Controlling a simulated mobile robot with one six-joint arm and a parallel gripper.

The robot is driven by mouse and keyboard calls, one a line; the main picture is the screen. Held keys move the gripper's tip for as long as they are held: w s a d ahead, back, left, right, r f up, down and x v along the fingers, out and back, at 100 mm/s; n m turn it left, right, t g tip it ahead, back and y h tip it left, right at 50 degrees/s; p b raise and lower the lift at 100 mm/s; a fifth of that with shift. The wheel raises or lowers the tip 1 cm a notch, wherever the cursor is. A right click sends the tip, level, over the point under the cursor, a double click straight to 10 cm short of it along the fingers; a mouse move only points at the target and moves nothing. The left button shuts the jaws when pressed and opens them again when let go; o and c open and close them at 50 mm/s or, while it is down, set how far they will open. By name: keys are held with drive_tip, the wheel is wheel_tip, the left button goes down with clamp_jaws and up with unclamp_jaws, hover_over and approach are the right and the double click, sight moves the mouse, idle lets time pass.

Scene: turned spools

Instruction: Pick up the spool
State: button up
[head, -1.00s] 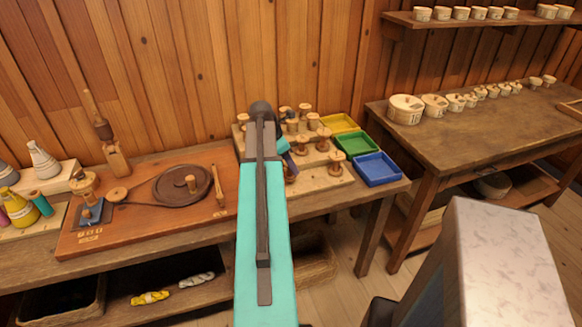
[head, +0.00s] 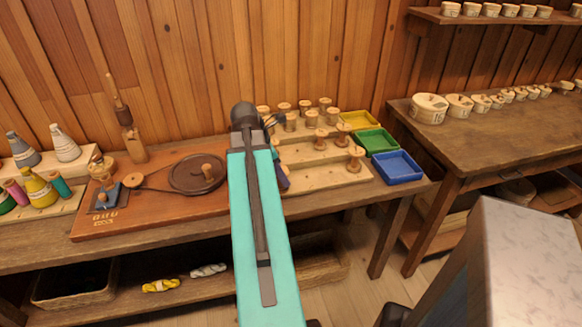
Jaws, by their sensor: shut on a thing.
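Several turned wooden spools stand on a pale stepped rack (head: 325,175) at the right end of the near bench. One spool (head: 355,156) stands at the rack's front right, and another (head: 321,139) stands to its left. My gripper (head: 279,121) is at the rack's left part, mostly hidden behind my teal arm, with only small dark parts showing. It is shut on a spool (head: 290,121), which shows small beside these dark parts. I cannot see clearly how the jaws sit on it, or whether it is clear of the rack.
Yellow (head: 358,121), green (head: 376,141) and blue (head: 398,167) trays stand right of the rack. A winding board with a dark wheel (head: 198,173) and an upright wooden post (head: 128,130) lies left. Thread cones (head: 40,190) stand at far left. Another table (head: 500,135) holds round boxes.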

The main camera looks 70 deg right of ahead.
drive_tip(key=shift+w+a, duration=0.25)
drive_tip(key=shift+a, duration=0.6)
drive_tip(key=shift+r, duration=0.1)
